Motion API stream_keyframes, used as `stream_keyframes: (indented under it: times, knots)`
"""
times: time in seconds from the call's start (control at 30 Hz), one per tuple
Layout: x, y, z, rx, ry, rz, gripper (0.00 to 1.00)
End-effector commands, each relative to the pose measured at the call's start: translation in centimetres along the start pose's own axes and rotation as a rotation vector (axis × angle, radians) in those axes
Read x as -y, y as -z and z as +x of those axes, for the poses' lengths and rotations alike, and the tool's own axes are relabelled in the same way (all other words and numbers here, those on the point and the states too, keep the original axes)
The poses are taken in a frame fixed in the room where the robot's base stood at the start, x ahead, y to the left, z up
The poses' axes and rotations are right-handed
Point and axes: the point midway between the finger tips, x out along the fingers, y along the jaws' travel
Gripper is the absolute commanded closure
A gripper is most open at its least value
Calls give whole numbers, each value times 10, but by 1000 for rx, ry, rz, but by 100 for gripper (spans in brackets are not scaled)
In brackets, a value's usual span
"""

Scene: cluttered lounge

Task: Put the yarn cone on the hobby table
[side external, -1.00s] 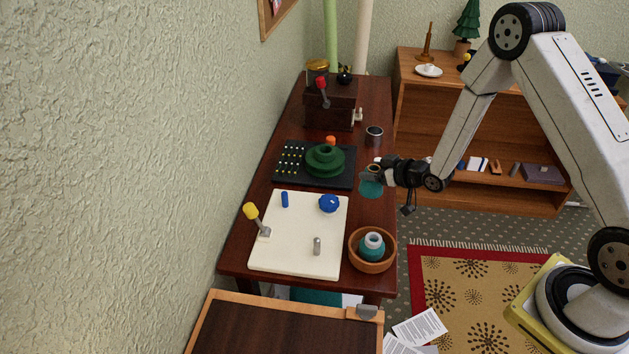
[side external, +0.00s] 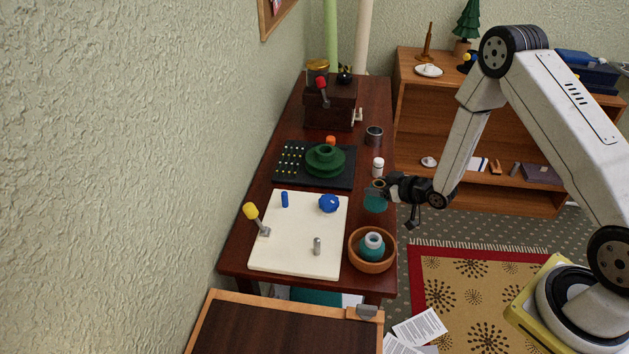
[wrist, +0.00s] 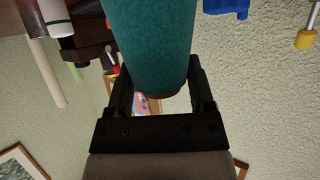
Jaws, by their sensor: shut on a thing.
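My gripper (side external: 385,190) is shut on a teal yarn cone (side external: 375,203) at the right side of the hobby table (side external: 312,197). In the wrist view the teal cone (wrist: 150,42) fills the space between my two black fingers (wrist: 158,90). In the side view the cone is near the table's right edge, between the white bottle and the wooden bowl. I cannot tell whether its base touches the tabletop. The gripper covers part of the cone's top.
A wooden bowl (side external: 388,259) with a teal, white-topped item (side external: 372,245) stands close in front. A white bottle (side external: 378,167) is just behind. A cream board (side external: 290,245) and a black pegboard (side external: 283,175) with a green stepped piece (side external: 325,165) lie left.

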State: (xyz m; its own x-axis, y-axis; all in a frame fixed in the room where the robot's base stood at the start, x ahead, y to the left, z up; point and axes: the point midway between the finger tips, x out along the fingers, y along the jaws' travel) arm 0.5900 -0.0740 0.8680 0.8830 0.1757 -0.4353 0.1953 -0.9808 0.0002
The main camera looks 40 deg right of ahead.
Motion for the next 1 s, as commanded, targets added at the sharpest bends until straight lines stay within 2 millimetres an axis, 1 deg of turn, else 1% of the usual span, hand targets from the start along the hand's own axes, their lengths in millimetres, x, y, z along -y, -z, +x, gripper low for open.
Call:
stream_keyframes:
  times: [0.27, 0.6, 0.7, 1.0]
  knots:
    - [0, -3, 2, -1, 0, 0, 96]
    - [0, -28, 14, 0, 0, 0, 96]
    - [0, -32, 15, -1, -1, 0, 96]
    - [0, -32, 16, -1, -1, 0, 96]
